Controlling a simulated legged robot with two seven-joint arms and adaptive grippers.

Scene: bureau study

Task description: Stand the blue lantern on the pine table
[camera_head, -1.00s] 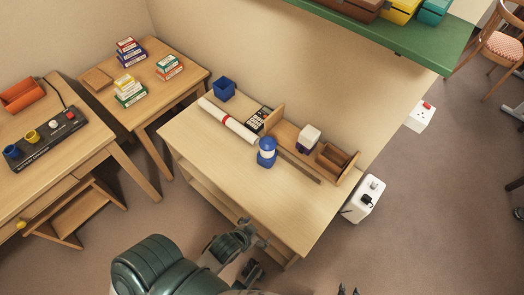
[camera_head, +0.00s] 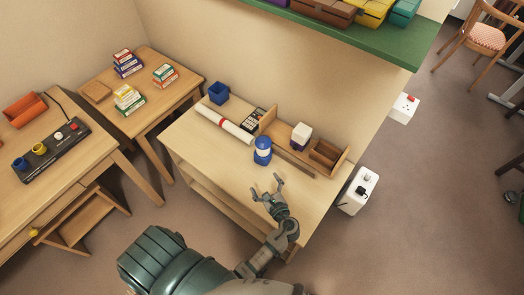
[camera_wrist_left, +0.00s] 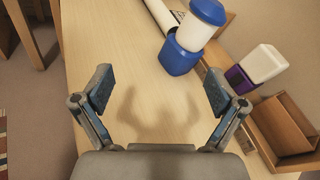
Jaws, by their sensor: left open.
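The blue lantern (camera_head: 262,151), with a white band around its middle, stands upright on the light wooden table (camera_head: 225,160) in the middle of the head view. In the left wrist view the lantern (camera_wrist_left: 181,58) is at the upper right, beyond the right finger. Several wooden tables show, and I cannot tell which is the pine table. My left gripper (camera_head: 266,184) is open and empty over the front part of the middle table, short of the lantern. In the left wrist view the open fingers (camera_wrist_left: 159,88) have bare tabletop between them. My right gripper is out of view.
A white roll with a red band (camera_head: 222,125), a blue cup (camera_head: 219,93), a calculator (camera_head: 254,119), a white-and-purple container (camera_head: 301,136) and a wooden organiser (camera_head: 326,154) stand around the lantern. A table with box stacks (camera_head: 184,82) is at the left. A green shelf (camera_head: 380,52) overhangs behind.

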